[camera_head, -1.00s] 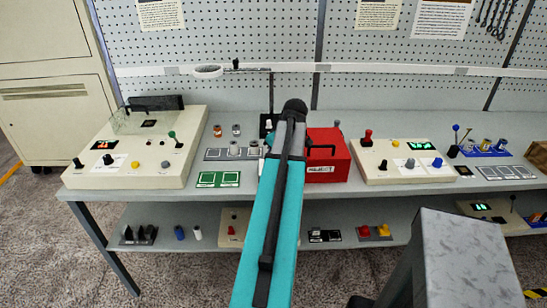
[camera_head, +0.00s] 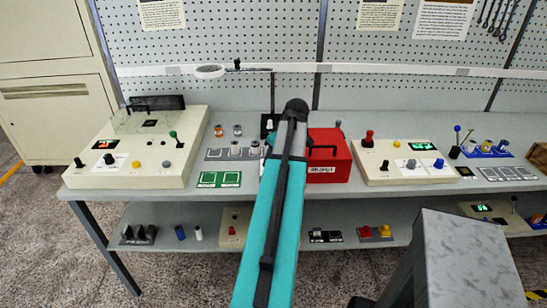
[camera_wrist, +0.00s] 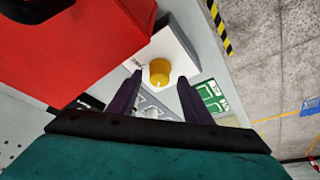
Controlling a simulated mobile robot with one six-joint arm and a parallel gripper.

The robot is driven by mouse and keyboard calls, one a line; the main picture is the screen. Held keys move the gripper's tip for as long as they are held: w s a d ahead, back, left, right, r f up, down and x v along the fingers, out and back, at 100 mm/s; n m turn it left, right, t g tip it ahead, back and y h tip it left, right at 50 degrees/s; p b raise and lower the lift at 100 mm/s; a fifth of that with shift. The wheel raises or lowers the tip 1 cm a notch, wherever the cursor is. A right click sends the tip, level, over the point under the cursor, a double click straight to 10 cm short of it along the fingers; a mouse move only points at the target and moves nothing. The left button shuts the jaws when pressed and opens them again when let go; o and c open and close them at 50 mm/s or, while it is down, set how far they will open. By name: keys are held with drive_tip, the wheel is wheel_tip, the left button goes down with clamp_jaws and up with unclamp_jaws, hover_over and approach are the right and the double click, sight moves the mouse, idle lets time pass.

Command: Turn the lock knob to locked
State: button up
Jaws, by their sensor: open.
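A round yellow knob (camera_wrist: 160,73) with a small pale mark on its near edge stands on a white block (camera_wrist: 174,52) in the wrist view. Its label is too small to read, so I cannot confirm it is the lock knob. My gripper (camera_wrist: 156,82) is open, its two dark fingers either side of the knob in the picture. I see no contact, and the depth gap is unclear. In the head view my arm hides this knob and my gripper.
A red box (camera_head: 329,160) stands close beside the white block; it also fills the upper left of the wrist view (camera_wrist: 70,50). A green card (camera_head: 220,179) and grey tray (camera_head: 231,155) lie nearby. Cream control panels (camera_head: 135,150) (camera_head: 400,176) stand to both sides.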

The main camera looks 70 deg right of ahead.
drive_tip(key=shift+v, duration=1.1)
drive_tip(key=b+v, duration=0.2)
drive_tip(key=v, duration=0.9)
drive_tip(key=shift+r+b, duration=0.25)
drive_tip(key=shift+b, duration=0.15)
drive_tip(key=shift+s, duration=0.1)
